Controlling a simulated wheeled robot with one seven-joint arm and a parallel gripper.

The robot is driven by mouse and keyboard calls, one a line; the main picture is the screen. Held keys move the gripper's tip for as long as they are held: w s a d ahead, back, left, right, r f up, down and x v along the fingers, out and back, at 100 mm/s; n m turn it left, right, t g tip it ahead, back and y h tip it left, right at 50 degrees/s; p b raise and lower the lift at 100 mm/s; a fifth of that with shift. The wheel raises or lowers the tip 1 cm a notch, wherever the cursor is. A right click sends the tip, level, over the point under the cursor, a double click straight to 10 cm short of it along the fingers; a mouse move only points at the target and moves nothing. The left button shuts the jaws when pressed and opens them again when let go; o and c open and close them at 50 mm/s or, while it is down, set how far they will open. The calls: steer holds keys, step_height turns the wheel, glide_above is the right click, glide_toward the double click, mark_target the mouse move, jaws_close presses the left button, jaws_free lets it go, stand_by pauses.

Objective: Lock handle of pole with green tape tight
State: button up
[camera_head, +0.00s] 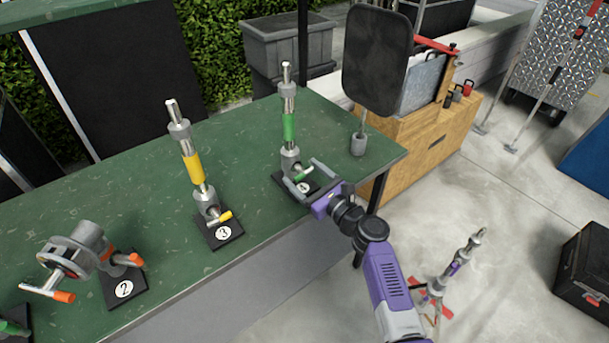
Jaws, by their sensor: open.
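The pole with green tape (289,127) stands upright on a black base plate at the right part of the green table. Its lock handle (304,174) has a green tip and sticks out low, near the base. My gripper (302,174) is open, its two grey fingers on either side of the green-tipped handle. I cannot tell whether a finger touches it. The gripper body partly covers the base plate and its number label.
A pole with yellow tape (193,168) stands to the left on the green table (140,180). A clamp on plate 2 (124,289) is further left. A black panel on a stem (376,60) stands at the right table corner. A wooden crate (425,145) is behind.

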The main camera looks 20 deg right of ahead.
steer(key=shift+s, duration=0.1)
steer(key=v, duration=0.7)
steer(key=shift+s, duration=0.25)
steer(key=shift+d, duration=0.1)
